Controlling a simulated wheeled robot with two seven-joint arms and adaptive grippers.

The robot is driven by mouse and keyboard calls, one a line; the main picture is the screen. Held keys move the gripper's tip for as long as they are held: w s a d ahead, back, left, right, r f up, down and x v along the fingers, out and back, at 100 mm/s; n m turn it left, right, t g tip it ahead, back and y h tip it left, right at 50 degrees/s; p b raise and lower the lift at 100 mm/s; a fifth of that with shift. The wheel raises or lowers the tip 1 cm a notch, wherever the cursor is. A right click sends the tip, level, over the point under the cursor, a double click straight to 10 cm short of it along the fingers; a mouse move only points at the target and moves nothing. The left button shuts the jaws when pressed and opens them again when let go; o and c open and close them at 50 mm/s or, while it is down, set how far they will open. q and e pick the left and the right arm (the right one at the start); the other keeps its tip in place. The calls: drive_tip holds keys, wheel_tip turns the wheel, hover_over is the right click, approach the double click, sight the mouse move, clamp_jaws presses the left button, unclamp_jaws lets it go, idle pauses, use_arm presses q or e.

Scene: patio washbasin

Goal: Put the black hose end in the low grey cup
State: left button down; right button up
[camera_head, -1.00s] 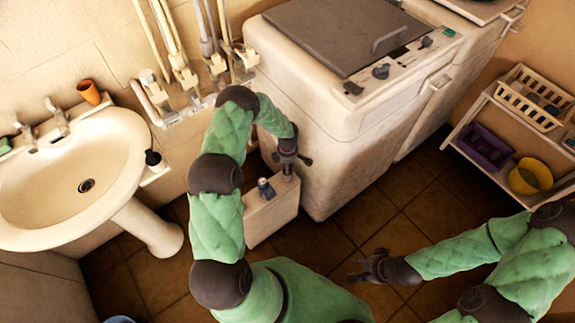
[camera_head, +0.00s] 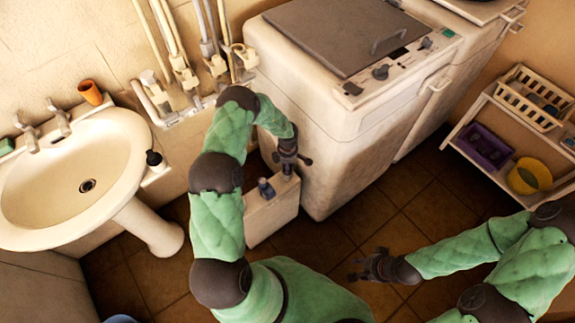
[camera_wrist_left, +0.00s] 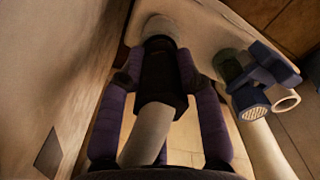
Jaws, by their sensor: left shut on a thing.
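My left gripper (camera_head: 290,165) hangs over the right end of a pale box-like stand (camera_head: 270,215) beside the white machine. In the left wrist view, my left gripper (camera_wrist_left: 160,100) is shut on the black hose end (camera_wrist_left: 160,75), with the pale hose (camera_wrist_left: 150,130) running back from it toward the camera. The far end of the hose end meets a round, low grey cup (camera_wrist_left: 160,28) on the stand. I cannot tell how deep it sits inside. My right gripper (camera_head: 368,266) is open and empty above the floor tiles.
A blue fitting (camera_head: 265,187) stands on the box beside my left gripper; it also shows in the wrist view (camera_wrist_left: 262,75). The white machine (camera_head: 330,150) is close on the right. A washbasin (camera_head: 130,140) is at left, a shelf (camera_head: 475,150) at right.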

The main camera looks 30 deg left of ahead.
use_arm(q)
drive_tip(key=shift+f+b, duration=0.3)
drive_tip(key=shift+f, duration=0.25)
drive_tip(key=c, duration=1.1)
unclamp_jaws()
wheel_tip(320, 180, up, 11)
drive_tip(key=p, duration=1)
